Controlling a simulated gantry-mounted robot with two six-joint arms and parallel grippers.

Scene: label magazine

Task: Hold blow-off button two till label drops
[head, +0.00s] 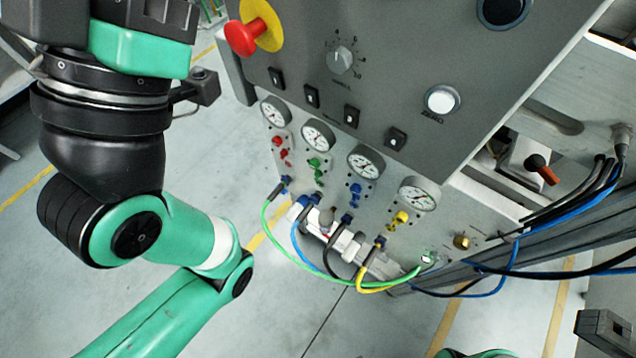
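A grey control panel (410,60) fills the upper middle of the head view. Several small black switches (311,96) run along its lower edge; I cannot read which, if any, is blow-off button two. No label can be made out. My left arm stands at the left, apart from the panel, with its wrist reaching the top edge; its fingertips are not seen. Only small parts of what seems my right arm show at the bottom right, without fingertips.
A red emergency knob (243,37) on a yellow disc sticks out top left of the panel. Below are gauges (318,135), coloured fittings and looping hoses (300,255). An orange-tipped lever (541,168) and cables stand at the right. Floor below left is clear.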

